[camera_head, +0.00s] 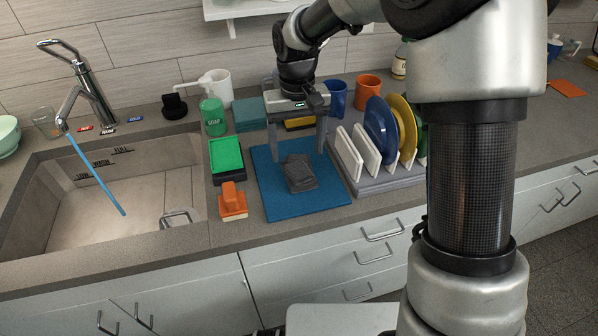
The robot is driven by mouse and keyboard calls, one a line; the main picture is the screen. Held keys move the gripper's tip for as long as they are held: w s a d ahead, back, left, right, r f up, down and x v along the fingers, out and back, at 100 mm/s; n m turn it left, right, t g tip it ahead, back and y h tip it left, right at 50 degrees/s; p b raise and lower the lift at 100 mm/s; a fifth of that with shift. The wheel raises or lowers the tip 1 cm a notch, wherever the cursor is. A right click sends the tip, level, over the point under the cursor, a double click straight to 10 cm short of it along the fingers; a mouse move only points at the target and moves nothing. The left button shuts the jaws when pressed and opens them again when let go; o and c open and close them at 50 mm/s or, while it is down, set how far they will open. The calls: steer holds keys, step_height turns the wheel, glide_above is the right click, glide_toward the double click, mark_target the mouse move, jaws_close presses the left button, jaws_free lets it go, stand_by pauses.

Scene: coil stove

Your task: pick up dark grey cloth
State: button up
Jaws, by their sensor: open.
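The dark grey cloth (299,173) lies folded, in a small stack-like bundle, on a blue mat (270,205) on the counter. My gripper (297,157) points down just above and behind the cloth in this view, its two fingers spread apart to the left and right. Nothing is between the fingers that I can make out. Whether the fingertips are level with the cloth or above it, I cannot tell.
A dish rack (385,184) with upright plates stands close right of the mat. The sink (130,200) lies further left, and cups stand behind.

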mark_target(299, 166)
steer(key=f, duration=0.7)
steer(key=shift+w+d+f, duration=0.2)
steer(key=shift+w, duration=0.05)
steer(key=c, duration=1.1)
